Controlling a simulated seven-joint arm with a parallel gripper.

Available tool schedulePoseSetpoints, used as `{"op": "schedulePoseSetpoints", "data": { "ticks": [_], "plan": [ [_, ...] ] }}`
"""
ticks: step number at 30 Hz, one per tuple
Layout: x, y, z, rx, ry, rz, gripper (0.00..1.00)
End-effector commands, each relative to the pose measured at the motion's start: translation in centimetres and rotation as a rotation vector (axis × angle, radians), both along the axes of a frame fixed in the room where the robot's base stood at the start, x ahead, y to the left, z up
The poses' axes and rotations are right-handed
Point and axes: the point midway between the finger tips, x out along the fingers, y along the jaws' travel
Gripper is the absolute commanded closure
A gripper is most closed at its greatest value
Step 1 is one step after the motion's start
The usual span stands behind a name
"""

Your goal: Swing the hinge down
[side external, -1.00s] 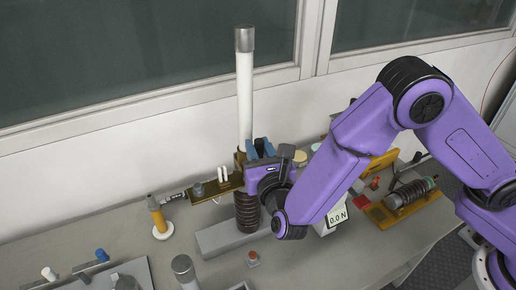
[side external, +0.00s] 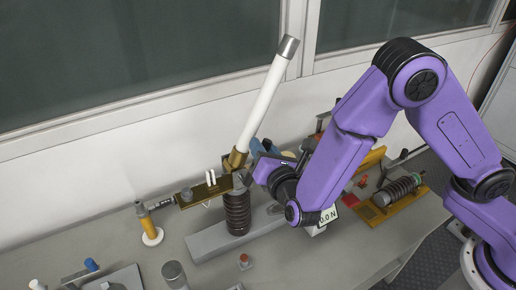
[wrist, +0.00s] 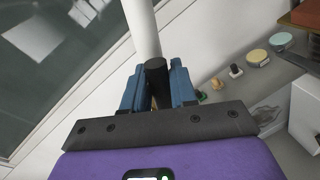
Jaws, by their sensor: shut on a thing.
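A long white fuse tube (side external: 262,98) with a grey metal cap tilts up and to the right. Its lower end sits in a brass hinge (side external: 237,159) on top of a brown ribbed insulator (side external: 237,211). My gripper (side external: 260,149) is just right of the hinge in the side view, its blue fingers partly hidden by the wrist. In the wrist view, the blue fingers (wrist: 158,88) are shut on a black cylindrical handle (wrist: 156,76), with the white tube (wrist: 142,28) just beyond it. How the handle joins the hinge is hidden.
A grey base bar (side external: 205,243) carries the insulator. The window wall is close behind.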

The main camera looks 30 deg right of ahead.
Motion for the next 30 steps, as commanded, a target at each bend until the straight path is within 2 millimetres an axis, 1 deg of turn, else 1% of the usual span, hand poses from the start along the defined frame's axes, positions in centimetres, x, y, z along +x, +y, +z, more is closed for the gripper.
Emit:
{"op": "schedulePoseSetpoints", "data": {
  "ticks": [12,30],
  "plan": [
    [-0.1,-1.9,-1.2,0.206,0.002,-0.002,1.0],
    [-0.1,-3.9,-3.5,0.504,0.003,-0.002,1.0]
  ]
}}
